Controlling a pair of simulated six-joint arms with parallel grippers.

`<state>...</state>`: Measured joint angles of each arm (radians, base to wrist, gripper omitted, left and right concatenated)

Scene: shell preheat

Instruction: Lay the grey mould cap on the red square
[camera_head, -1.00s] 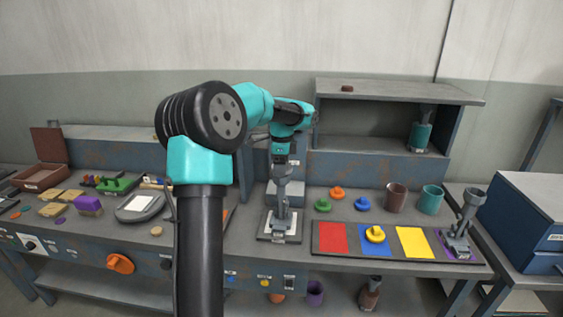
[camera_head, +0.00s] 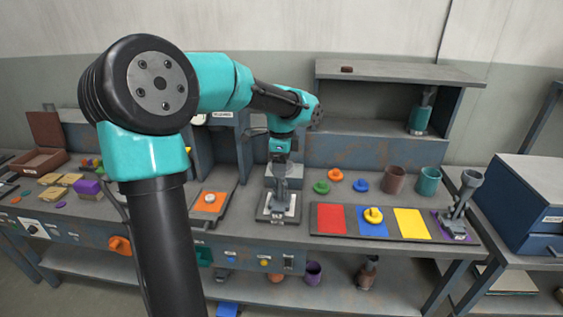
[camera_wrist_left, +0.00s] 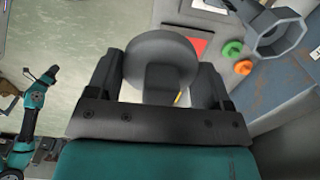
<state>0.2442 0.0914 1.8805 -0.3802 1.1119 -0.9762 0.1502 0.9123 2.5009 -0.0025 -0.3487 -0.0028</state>
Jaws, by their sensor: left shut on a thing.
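My left gripper (camera_head: 280,190) points down over a small plate with a white square (camera_head: 266,214), left of the colour board. In the left wrist view its jaws are shut on the grey mould cap (camera_wrist_left: 160,55), a round disc with a stem between the fingers. In the head view the cap is hard to tell from the grey fingers, and I cannot tell whether it touches the plate. The red square (camera_head: 331,219) is bare, just right of the gripper; part of it shows in the left wrist view (camera_wrist_left: 198,47). A teal arm, probably my right, shows there, its jaws unclear.
A yellow cap (camera_head: 373,215) sits on the blue square (camera_head: 367,229). The yellow square (camera_head: 411,223) is bare. A grey funnel-topped stand (camera_head: 461,205) occupies the purple square. Green (camera_head: 321,187), orange (camera_head: 336,175) and blue (camera_head: 361,185) caps stand behind, near two cups (camera_head: 395,180).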

